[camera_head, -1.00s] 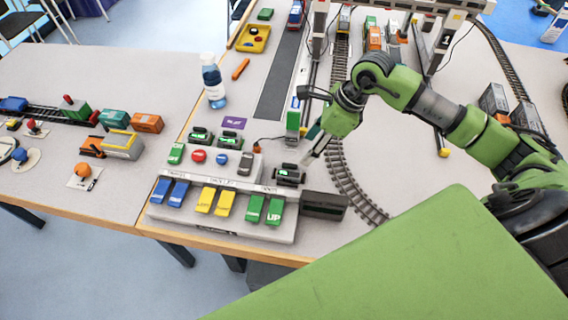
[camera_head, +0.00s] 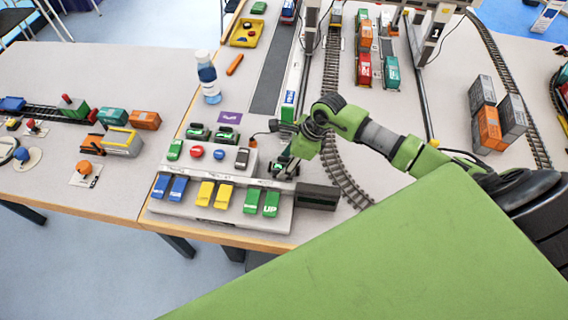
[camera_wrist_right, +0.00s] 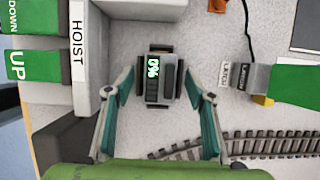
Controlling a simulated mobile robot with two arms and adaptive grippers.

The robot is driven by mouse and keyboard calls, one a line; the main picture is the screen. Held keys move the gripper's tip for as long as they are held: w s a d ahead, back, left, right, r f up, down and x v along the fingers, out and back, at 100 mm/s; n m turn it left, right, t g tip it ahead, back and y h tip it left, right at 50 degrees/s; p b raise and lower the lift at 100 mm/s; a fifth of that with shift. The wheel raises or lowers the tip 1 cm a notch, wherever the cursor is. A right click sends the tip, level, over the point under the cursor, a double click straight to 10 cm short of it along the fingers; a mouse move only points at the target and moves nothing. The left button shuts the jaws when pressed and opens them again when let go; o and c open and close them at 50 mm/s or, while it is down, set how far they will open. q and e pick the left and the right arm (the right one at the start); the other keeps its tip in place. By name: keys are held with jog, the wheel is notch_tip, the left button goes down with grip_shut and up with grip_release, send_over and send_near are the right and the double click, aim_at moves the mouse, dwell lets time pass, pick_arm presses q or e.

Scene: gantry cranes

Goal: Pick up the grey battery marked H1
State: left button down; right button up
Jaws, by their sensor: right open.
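My right gripper (camera_wrist_right: 159,76) is open, with one finger on each side of this block and a gap to both. In the head view the right gripper (camera_head: 284,166) is over the right end of the console (camera_head: 225,218) and partly hides the block. Two similar dark units with green displays (camera_head: 198,132) (camera_head: 229,136) stand behind the console buttons. My left gripper is not in view.
Green UP and DOWN switches (camera_head: 271,204) are in front of the block. A dark box (camera_head: 317,197) stands at the console's right, close to the curved track (camera_head: 345,178). A green block (camera_wrist_right: 291,85) stands to the right in the wrist view. A bottle (camera_head: 208,78) is farther back.

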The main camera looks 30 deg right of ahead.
jog(key=c, duration=1.3)
jog(key=shift+r, duration=0.1)
